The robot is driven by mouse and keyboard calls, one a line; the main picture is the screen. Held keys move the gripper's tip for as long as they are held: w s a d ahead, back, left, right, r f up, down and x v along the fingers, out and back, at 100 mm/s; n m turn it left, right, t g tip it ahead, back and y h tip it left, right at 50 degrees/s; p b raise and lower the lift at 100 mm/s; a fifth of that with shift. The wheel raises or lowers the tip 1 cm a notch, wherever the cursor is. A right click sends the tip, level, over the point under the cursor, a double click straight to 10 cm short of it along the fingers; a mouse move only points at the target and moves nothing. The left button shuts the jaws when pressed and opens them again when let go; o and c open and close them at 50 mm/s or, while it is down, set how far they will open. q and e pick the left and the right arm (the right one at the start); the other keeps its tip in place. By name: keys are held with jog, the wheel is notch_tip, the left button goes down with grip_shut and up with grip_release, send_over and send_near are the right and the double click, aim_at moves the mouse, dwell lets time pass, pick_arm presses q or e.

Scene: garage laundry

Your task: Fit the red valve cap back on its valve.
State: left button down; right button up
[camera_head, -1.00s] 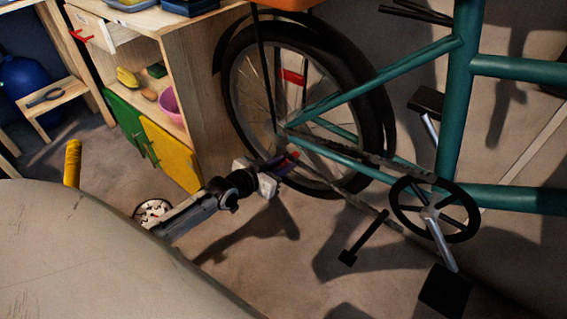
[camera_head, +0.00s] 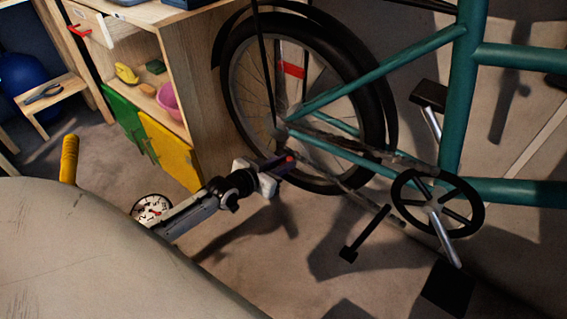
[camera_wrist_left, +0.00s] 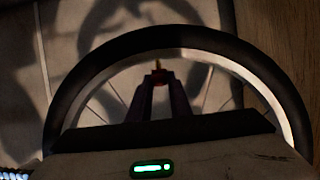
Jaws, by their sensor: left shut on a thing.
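My left gripper (camera_head: 285,163) reaches in to the lower part of the bicycle's rear wheel (camera_head: 235,100). It is shut on the small red valve cap (camera_head: 290,159), which shows at its fingertips. In the left wrist view the red cap (camera_wrist_left: 158,76) sits between the fingertips (camera_wrist_left: 159,82), in front of the wheel rim (camera_wrist_left: 215,61). A small brass-coloured valve (camera_wrist_left: 158,64) shows just beyond the cap, in line with it. I cannot tell whether cap and valve touch. My right gripper is not in view.
The teal bicycle frame (camera_head: 375,82), crank ring (camera_head: 405,226) and pedal (camera_head: 348,254) stand to the right. A wooden cabinet (camera_head: 215,110) with yellow (camera_head: 172,155) and green doors stands left of the wheel. A yellow handle (camera_head: 69,158) and round gauge (camera_head: 151,208) are at left.

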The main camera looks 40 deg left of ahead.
pick_arm(q)
jog(key=c, duration=1.5)
grip_release()
jog(key=shift+c, duration=0.2)
